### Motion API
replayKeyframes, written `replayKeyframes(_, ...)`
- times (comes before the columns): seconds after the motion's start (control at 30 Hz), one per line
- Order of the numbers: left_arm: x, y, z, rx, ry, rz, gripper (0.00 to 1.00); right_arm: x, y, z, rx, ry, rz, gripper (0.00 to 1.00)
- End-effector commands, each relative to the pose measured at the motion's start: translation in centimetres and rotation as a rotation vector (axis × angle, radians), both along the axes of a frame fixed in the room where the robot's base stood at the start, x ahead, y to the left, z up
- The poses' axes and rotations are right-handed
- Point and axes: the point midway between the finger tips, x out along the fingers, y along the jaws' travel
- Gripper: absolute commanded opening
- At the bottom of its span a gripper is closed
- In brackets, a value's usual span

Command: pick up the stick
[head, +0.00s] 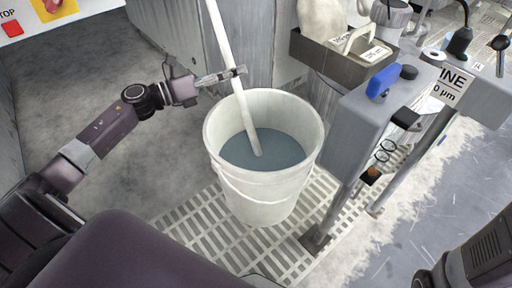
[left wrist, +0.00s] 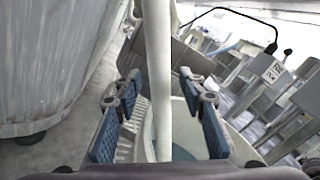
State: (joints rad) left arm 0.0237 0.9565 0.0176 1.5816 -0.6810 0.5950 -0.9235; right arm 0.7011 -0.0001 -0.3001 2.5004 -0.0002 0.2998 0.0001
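The stick (head: 227,55) is a long pale rod. It stands tilted in a white bucket (head: 262,188), with its lower end in grey-blue liquid (head: 275,150) and its upper part rising out of the top of the head view. My left gripper (head: 238,73) is at the stick above the bucket's rim. In the left wrist view, the stick (left wrist: 158,80) runs between the two blue-padded fingers of the left gripper (left wrist: 160,115), with a gap visible on each side. The left gripper is open around the stick. My right gripper is not in view.
The bucket stands on a slatted floor grate (head: 190,225). A grey stand with a blue handle (head: 383,80) is close to its right. A grey cabinet (head: 180,35) stands at the back. Floor left of the bucket is clear.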

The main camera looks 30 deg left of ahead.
Motion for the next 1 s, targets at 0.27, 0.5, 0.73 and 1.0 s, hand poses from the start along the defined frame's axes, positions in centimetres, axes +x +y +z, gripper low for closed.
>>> replayKeyframes(0.27,0.0,0.0,0.0,0.000,0.000,0.000,0.16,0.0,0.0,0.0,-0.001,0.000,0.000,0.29)
replayKeyframes(0.5,0.0,0.0,0.0,0.000,0.000,0.000,0.00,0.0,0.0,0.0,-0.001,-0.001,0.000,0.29)
replayKeyframes(0.73,0.0,0.0,0.2,-0.002,-0.001,0.000,0.00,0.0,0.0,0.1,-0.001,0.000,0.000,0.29)
replayKeyframes(1.0,0.0,0.0,2.1,-0.001,-0.003,-0.001,0.00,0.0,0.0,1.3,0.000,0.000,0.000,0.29)
